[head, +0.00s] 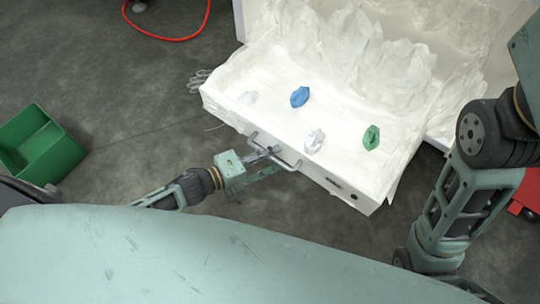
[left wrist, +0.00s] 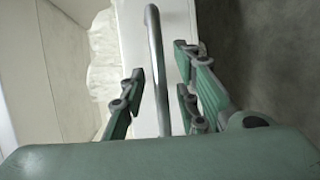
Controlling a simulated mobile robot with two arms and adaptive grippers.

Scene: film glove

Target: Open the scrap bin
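A white box-like bin (head: 232,118) stands at the upper middle of the head view, with crumpled whitish film heaped at its back. Its front face carries a grey bar handle (head: 291,166). The handle also shows as a long curved bar in the left wrist view (left wrist: 156,50). My left gripper (head: 268,157) is at this handle. In the left wrist view the green fingers (left wrist: 160,92) stand apart, one set on each side of the bar, with visible gaps. My right arm shows at the right of the head view, but its gripper does not show.
Blue (head: 300,96), green (head: 371,137) and pale crumpled pieces lie on the bin's white surface. A green open crate (head: 62,158) is at the far left. A grey glove (head: 199,80) lies beside the bin. A red hose (head: 170,38) is behind. Floor before the bin is clear.

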